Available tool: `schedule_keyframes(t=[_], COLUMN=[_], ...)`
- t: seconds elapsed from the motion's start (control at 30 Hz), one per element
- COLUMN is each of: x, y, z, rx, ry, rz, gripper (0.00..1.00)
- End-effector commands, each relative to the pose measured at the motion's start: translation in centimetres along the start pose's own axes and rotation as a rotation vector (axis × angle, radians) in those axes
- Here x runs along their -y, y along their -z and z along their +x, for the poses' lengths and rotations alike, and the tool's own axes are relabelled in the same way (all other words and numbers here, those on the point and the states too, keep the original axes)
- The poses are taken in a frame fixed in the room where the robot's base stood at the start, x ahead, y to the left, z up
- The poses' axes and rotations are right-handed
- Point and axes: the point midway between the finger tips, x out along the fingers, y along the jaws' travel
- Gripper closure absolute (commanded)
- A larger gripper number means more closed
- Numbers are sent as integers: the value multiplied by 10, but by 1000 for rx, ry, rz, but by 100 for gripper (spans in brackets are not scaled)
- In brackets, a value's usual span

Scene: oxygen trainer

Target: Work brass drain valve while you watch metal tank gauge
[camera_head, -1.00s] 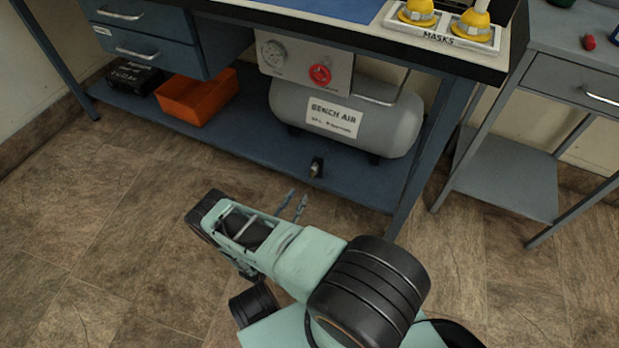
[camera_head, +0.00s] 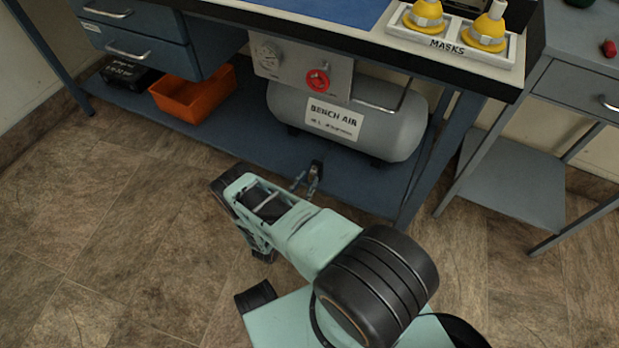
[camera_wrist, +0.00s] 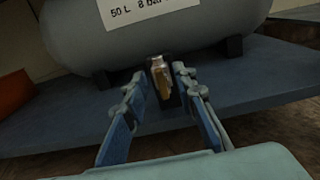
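The brass drain valve (camera_wrist: 161,82) shows in the wrist view as a small brass piece on a dark block, at the front of the blue lower shelf. In the head view my fingers partly cover it. My gripper (camera_head: 306,180) is open, also in the wrist view (camera_wrist: 163,90), with one finger on each side of the valve in the picture. I cannot tell whether either finger touches it. The metal tank (camera_head: 395,125), labelled BENCH AIR, lies on the shelf behind the valve. The round gauge (camera_head: 268,55) is on the grey panel above; its needle is too small to read.
A red knob (camera_head: 317,80) sits right of the gauge. An orange bin (camera_head: 190,100) and a black case (camera_head: 128,74) are on the shelf to the left. The bench leg (camera_head: 425,165) stands to the right. The floor before the shelf is open.

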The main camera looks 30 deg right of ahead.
Motion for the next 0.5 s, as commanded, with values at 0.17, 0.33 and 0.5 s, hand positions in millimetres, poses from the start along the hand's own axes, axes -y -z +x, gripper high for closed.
schedule_keyframes(t=[0.17,0.33,0.5], x=[0,0,0], y=[0,0,0], z=[0,0,0], rx=[0,0,0], ry=[-1,-1,-1], rz=[0,0,0], gripper=[75,76,94])
